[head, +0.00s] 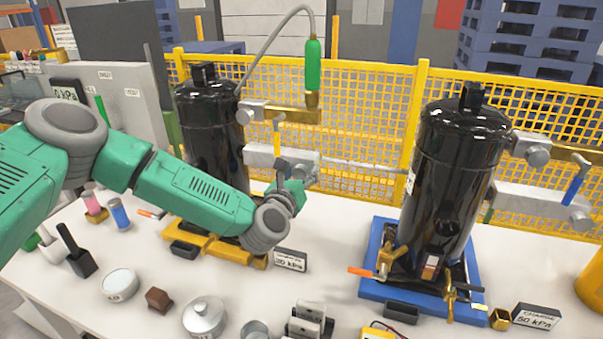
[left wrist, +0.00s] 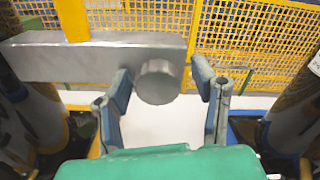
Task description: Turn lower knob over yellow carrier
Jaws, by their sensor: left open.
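The yellow carrier (head: 213,247) lies on the table under the left black compressor (head: 212,142). A grey metal block above it bears the lower round knob (head: 305,171), partly hidden behind my gripper in the head view. My left gripper (head: 291,186) is open just in front of this knob. In the left wrist view the knob (left wrist: 158,82) shows between the two blue-grey fingers (left wrist: 163,78), closer to the left finger. I cannot tell whether either finger touches it. An upper knob (head: 274,116) sits higher on the same compressor. My right gripper is out of view.
A second black compressor (head: 456,180) stands on a blue carrier (head: 375,288) to the right. A yellow mesh fence (head: 366,110) runs behind. A green-handled hose (head: 313,65) rises above the upper block. Cans, blocks and a sign (head: 290,260) crowd the table front.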

